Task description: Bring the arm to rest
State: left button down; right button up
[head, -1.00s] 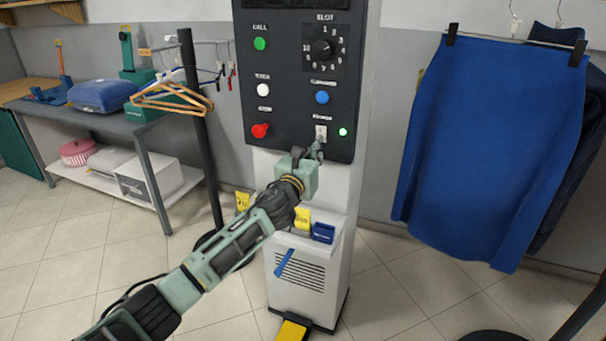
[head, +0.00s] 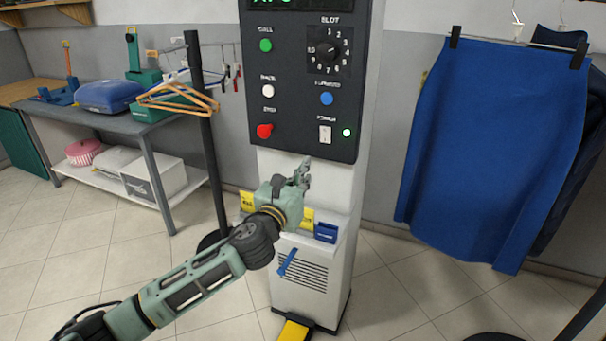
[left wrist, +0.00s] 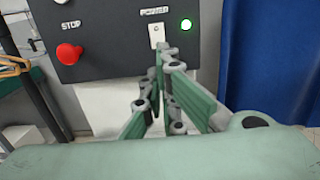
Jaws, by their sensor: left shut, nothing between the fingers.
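My left arm comes in from the lower left of the head view. My left gripper (head: 304,170) is shut and empty, just below the dark control panel (head: 290,125) and in front of the white pedestal. In the left wrist view the closed fingers (left wrist: 158,85) point up toward the panel, below the power switch (left wrist: 156,34). The power switch also shows in the head view (head: 325,134), with a lit light (head: 347,132) beside it. The fingers look apart from the switch in the head view. My right gripper is in neither view.
A red stop button (head: 264,131) and a slot dial (head: 328,51) are on the panel. A blue skirt (head: 485,150) hangs at the right. A black pole (head: 205,130) with hangers (head: 178,98) and a grey table (head: 110,122) stand at the left. Tiled floor is open at the lower left.

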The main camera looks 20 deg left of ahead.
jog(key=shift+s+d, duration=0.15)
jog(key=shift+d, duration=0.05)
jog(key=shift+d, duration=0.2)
